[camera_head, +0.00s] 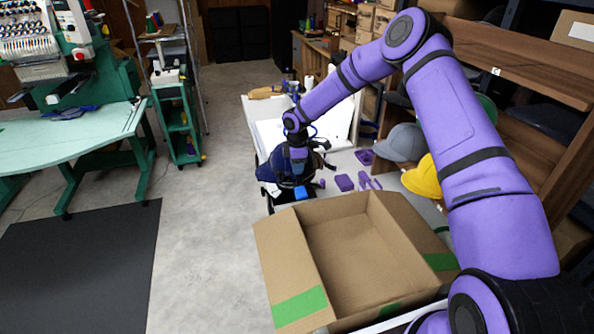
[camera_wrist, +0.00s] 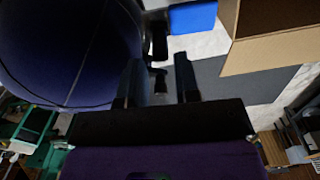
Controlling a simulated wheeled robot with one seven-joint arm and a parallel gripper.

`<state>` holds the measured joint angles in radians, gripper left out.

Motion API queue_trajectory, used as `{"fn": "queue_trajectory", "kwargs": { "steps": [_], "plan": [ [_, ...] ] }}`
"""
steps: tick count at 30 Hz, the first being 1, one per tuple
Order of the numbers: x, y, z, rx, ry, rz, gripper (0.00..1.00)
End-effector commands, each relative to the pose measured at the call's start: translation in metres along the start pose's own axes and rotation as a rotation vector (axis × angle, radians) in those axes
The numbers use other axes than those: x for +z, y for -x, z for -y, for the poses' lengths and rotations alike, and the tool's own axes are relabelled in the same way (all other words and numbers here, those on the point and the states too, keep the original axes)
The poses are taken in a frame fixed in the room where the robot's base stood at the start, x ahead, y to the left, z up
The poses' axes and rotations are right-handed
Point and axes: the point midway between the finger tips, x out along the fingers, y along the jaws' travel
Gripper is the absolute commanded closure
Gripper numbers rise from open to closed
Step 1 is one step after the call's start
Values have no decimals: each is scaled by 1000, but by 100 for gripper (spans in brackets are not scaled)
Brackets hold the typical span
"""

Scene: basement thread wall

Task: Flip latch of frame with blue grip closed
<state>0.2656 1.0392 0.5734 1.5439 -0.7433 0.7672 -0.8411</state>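A blue grip (camera_head: 301,193) shows in the head view, just below my gripper (camera_head: 298,168) and behind the cardboard box. In the wrist view a bright blue block, which looks like the same grip (camera_wrist: 192,17), is at the top, beyond my fingertips. A dark navy cap (camera_head: 272,166) is beside my gripper; its rounded crown (camera_wrist: 70,50) fills the left of the wrist view. My gripper's fingers (camera_wrist: 157,68) stand apart. A narrow black part (camera_wrist: 160,80), perhaps the latch, shows between them; I cannot tell whether they touch it. The frame is mostly hidden.
An open cardboard box (camera_head: 350,250) stands in front of the grip. Grey (camera_head: 400,142) and yellow (camera_head: 423,178) caps are at the right by wooden shelves (camera_head: 520,65). Small purple tools (camera_head: 345,182) lie nearby.

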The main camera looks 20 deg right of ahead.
Motion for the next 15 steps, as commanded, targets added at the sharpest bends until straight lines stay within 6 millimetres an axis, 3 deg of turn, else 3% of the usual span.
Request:
{"fn": "queue_trajectory", "kwargs": {
  "steps": [6,15],
  "plan": [
    [0,-19,0,0,1,-1,70],
    [0,-21,0,1,1,0,70]
  ]
}}
